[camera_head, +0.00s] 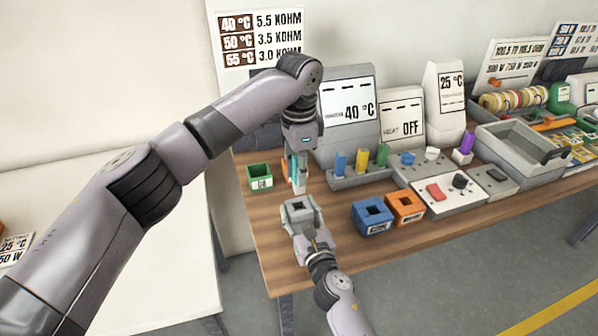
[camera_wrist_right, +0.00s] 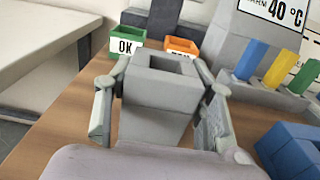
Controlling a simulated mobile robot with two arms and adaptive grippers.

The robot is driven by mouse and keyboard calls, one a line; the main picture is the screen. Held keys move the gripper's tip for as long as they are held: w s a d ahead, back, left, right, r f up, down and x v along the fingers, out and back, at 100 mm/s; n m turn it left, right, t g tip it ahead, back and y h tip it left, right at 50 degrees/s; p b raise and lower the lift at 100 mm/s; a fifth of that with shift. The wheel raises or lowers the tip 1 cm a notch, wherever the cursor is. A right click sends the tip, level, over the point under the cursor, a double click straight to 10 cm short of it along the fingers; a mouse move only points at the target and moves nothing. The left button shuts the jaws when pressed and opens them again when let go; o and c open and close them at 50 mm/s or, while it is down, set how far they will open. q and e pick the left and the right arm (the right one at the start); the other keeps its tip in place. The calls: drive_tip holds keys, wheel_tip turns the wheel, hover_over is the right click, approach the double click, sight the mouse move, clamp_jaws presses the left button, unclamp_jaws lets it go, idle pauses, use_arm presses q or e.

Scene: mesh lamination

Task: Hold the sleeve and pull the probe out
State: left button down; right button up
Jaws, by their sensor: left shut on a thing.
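The grey sleeve (camera_head: 299,206) is a square block with a square opening on top, near the left end of the bench. In the right wrist view the sleeve (camera_wrist_right: 155,105) is upright and its opening looks empty. My right gripper (camera_head: 305,222) has its fingers against both sides of the sleeve; they also show in the right wrist view (camera_wrist_right: 162,72). My left gripper (camera_head: 299,160) is pointing down above and behind the sleeve. It is shut on a slim teal piece (camera_head: 302,175), apparently the probe, partly hidden by the fingers and apart from the sleeve.
A green OK tray (camera_head: 260,177) and an orange tray (camera_wrist_right: 181,46) stand behind the sleeve. Blue (camera_head: 372,217) and orange (camera_head: 405,207) square boxes stand to its right. A grey rack (camera_head: 350,178) holds coloured pegs behind them. The bench's front edge is close.

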drive_tip(key=o, duration=0.4)
